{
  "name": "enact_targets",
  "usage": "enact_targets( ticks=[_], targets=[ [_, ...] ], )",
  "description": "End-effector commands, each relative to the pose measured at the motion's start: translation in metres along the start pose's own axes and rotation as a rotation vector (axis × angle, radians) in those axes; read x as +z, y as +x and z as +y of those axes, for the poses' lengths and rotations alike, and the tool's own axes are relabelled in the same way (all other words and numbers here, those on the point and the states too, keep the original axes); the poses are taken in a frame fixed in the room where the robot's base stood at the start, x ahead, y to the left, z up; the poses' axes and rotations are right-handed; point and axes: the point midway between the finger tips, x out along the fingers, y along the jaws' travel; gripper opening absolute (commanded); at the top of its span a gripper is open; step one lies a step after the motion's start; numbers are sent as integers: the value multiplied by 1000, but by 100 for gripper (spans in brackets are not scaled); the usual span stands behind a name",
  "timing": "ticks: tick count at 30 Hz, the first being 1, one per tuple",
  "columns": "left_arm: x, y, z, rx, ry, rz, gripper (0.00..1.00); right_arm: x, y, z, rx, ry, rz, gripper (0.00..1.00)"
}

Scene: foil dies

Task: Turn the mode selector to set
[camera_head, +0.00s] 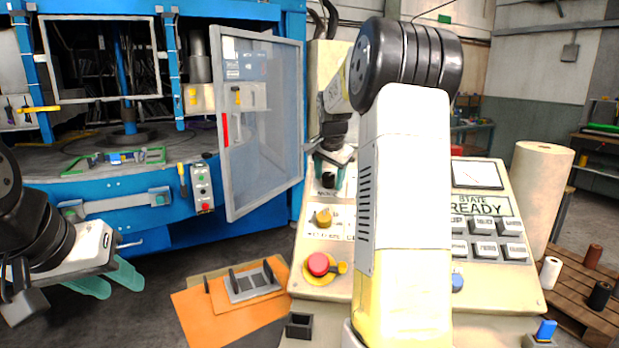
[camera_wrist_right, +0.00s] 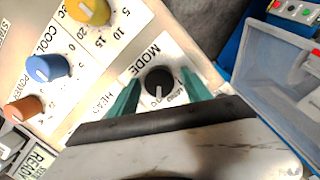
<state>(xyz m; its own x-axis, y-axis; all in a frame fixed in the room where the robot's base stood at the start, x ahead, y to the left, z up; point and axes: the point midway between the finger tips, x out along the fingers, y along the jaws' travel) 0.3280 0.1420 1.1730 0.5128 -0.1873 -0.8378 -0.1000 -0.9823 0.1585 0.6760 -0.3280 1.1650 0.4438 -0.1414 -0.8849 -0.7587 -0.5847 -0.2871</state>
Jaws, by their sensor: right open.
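The mode selector (camera_wrist_right: 158,84) is a black round knob with a pale pointer line, under the word MODE on the cream control panel (camera_wrist_right: 115,75). In the right wrist view it sits between the two teal fingers of my right gripper (camera_wrist_right: 158,90), which is open around it; I cannot tell whether the fingers touch it. The lettering around the knob is partly hidden and hard to read. In the head view the knob (camera_head: 328,180) shows dark below my right gripper (camera_head: 333,165). My left gripper (camera_head: 105,278) is open and empty, at the lower left, far from the panel.
The panel also has a yellow knob (camera_head: 323,217), a red emergency button (camera_head: 318,264), a READY display (camera_head: 478,205) and several grey keys. A blue machine (camera_head: 140,205) with an open glazed door (camera_head: 260,130) stands left of it. An orange board (camera_head: 215,315) lies below.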

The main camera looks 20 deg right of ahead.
Motion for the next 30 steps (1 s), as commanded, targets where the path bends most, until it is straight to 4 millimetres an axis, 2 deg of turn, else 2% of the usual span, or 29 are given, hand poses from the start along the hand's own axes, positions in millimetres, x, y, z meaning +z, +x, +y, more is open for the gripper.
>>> enact_targets(
  ticks=[5, 14, 23, 30],
  targets=[
    [0, 0, 0, 0, 0, 0, 36, 0, 0, 0, 0, 0, 0, 57],
    [0, 0, 0, 0, 0, 0, 36, 0, 0, 0, 0, -1, 0, 0],
    [0, 0, 0, 0, 0, 0, 36, 0, 0, 0, 5, -29, 0, 0],
    [0, 0, 0, 0, 0, 0, 36, 1, 0, -1, 24, -153, -1, 0]
  ],
)
